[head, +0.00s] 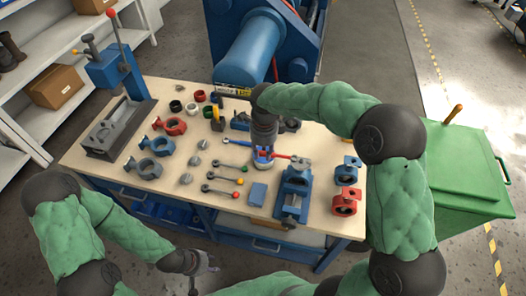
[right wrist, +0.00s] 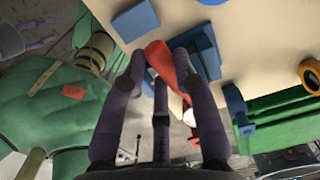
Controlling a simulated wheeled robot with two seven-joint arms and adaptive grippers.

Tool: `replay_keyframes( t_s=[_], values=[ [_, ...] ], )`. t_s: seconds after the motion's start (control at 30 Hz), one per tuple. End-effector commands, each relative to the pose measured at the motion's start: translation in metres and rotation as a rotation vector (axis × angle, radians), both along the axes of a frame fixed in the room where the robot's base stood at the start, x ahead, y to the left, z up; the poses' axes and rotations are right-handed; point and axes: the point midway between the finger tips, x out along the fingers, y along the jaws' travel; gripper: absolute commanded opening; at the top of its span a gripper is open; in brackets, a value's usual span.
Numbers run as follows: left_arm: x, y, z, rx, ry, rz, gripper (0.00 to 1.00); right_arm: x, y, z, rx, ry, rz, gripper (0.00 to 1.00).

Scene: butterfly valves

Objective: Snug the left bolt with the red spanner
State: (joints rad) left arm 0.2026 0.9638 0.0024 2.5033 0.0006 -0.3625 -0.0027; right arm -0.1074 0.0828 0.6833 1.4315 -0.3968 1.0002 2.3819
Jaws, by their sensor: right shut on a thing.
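The red spanner (head: 280,156) is by my right gripper (head: 264,153) over the middle of the workbench. In the right wrist view the red spanner (right wrist: 158,56) lies between the fingers of my right gripper (right wrist: 160,65), which is shut on it. Its grey end (head: 301,161) points right, just behind the blue vise (head: 294,190). A small blue and white part (head: 263,164) is directly under the right gripper and partly hidden by it. I cannot make out the left bolt. My left gripper (head: 206,266) is empty and open, low in front of the bench.
The wooden bench top (head: 225,150) carries several valve bodies, including a red one (head: 346,201). Several coloured-knob levers (head: 222,180) and a blue block (head: 258,194) lie left of the vise. A grey-blue press (head: 115,100) stands at the left; a green bin (head: 465,165) stands right.

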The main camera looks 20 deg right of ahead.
Motion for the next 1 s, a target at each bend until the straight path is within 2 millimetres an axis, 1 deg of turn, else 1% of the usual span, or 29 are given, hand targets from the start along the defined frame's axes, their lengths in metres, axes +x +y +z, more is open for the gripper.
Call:
replay_keyframes(
  t_s=[0.03, 0.17, 1.0],
  values=[
    [0.000, 0.000, 0.000, 0.000, 0.000, 0.000, 0.40, 0.004, -0.001, 0.004, 0.001, -0.014, -0.003, 0.00],
    [0.000, 0.000, 0.001, 0.000, 0.000, 0.000, 0.40, 0.002, -0.001, 0.004, 0.000, -0.014, 0.013, 0.00],
    [0.000, 0.000, 0.006, 0.000, 0.000, 0.000, 0.40, -0.028, 0.002, 0.003, -0.005, -0.008, 0.295, 0.00]
  ],
)
